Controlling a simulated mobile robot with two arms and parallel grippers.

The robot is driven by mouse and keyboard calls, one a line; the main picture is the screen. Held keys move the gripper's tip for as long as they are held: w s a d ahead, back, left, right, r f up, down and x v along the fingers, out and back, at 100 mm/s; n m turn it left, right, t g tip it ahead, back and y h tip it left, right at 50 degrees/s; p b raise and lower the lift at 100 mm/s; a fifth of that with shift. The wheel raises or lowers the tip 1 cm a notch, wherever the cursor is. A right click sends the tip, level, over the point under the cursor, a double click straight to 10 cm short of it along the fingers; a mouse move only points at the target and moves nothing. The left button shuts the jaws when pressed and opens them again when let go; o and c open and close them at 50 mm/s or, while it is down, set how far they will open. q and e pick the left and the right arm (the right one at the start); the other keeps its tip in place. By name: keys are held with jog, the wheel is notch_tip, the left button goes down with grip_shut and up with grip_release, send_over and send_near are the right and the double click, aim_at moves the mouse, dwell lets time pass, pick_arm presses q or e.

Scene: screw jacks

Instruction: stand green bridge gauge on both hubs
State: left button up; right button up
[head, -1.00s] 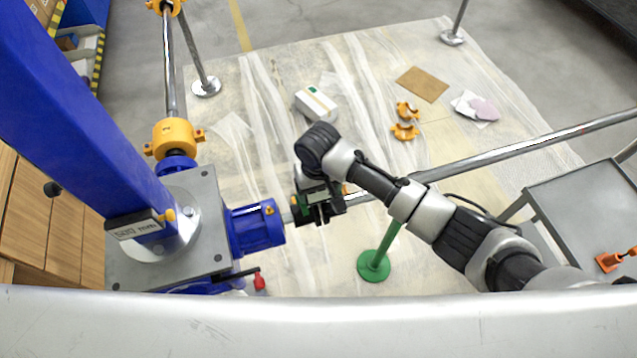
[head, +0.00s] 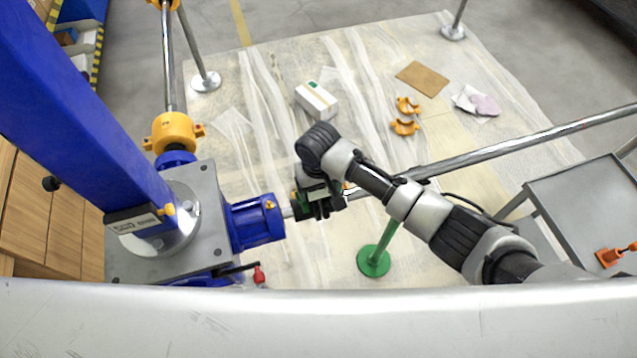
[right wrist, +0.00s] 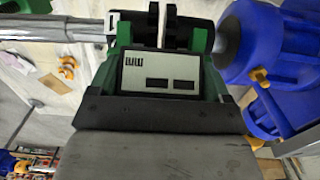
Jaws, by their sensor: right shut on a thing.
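The green bridge gauge (right wrist: 158,75) shows close up in the right wrist view, with a pale display and green sides. In the head view only a green part of it (head: 299,201) shows beside my right gripper (head: 321,206), which is shut on it. The gauge is at the gap between the blue gearbox's short shaft end (right wrist: 230,38) on one side and the long steel shaft (right wrist: 45,28) on the other. My gripper covers much of this place in the head view. I cannot tell whether the gauge's feet touch both hubs. My left gripper is not in view.
A blue gearbox (head: 254,223) and blue column (head: 90,110) stand at left. A green-footed stand (head: 374,261) is below the long shaft. Orange clamp halves (head: 405,127), a white box (head: 316,100) and a brown sheet (head: 422,78) lie on the floor film. A grey table (head: 585,205) is at right.

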jog(key=shift+f, duration=0.4)
dwell(0.4)
jog(key=o, duration=1.1)
jog(key=shift+c, duration=0.2)
notch_tip(320, 180, up, 11)
jog(key=shift+f+b, duration=0.1)
jog(key=shift+b, duration=1)
